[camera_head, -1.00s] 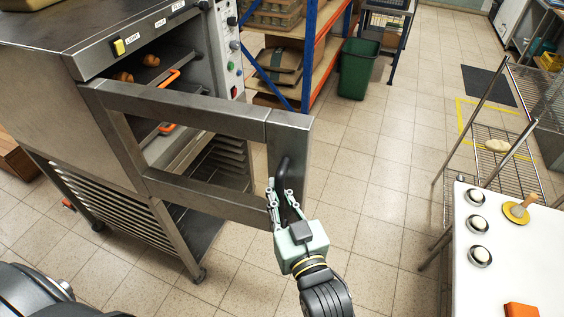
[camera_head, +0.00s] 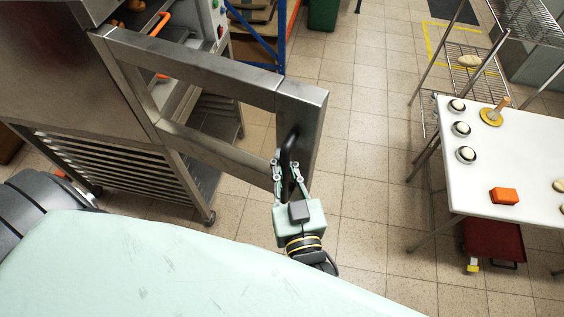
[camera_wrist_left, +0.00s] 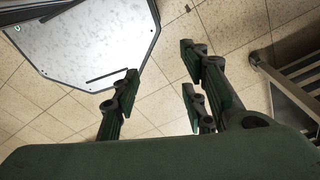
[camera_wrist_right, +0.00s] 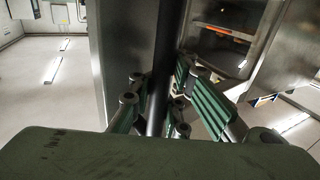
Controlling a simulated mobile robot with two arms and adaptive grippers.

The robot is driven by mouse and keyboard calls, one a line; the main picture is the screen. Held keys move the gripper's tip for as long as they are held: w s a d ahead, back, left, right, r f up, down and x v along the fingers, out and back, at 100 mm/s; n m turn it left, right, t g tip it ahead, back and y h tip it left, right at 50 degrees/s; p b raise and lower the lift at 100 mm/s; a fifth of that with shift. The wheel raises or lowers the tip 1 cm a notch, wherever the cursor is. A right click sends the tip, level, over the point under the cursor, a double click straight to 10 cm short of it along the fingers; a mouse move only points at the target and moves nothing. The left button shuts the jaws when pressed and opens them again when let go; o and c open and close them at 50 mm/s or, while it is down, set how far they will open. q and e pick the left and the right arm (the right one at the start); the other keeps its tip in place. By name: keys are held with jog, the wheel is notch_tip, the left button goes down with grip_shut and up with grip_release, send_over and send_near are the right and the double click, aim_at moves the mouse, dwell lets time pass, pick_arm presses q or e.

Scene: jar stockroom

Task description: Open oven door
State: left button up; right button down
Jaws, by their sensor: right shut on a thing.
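The steel oven (camera_head: 60,70) stands at the left in the head view. Its door (camera_head: 200,65), a steel frame around a window opening, stands swung out from the oven front. The dark handle (camera_head: 291,140) is on the door's free end. My right gripper (camera_head: 284,166) is shut on the handle; in the right wrist view the handle (camera_wrist_right: 166,60) runs upright between its fingers. My left gripper (camera_wrist_left: 160,76) shows only in its wrist view, with fingers apart and nothing between them, above the tiled floor.
A white table (camera_head: 485,180) with an orange block (camera_head: 504,196) and several round pale items stands at the right. A wire rack (camera_head: 466,75) is behind it. Blue-framed shelving (camera_head: 283,40) and a green bin (camera_head: 323,14) are behind the door. The floor between door and table is clear.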

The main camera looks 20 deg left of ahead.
jog(key=shift+w+d+f, duration=0.2)
jog(key=shift+d, duration=0.05)
jog(key=c, duration=2.1)
grip_release()
jog(key=o, duration=0.4)
jog(key=shift+s+d+r, duration=0.1)
jog(key=shift+d+r, duration=0.05)
jog(key=shift+d, duration=0.2)
jog(key=shift+a, duration=0.15)
pick_arm(q)
jog(key=shift+w+d+r, duration=0.1)
jog(key=shift+w+d, duration=0.1)
jog(key=shift+w, duration=0.15)
pick_arm(e)
jog(key=v, duration=1.2)
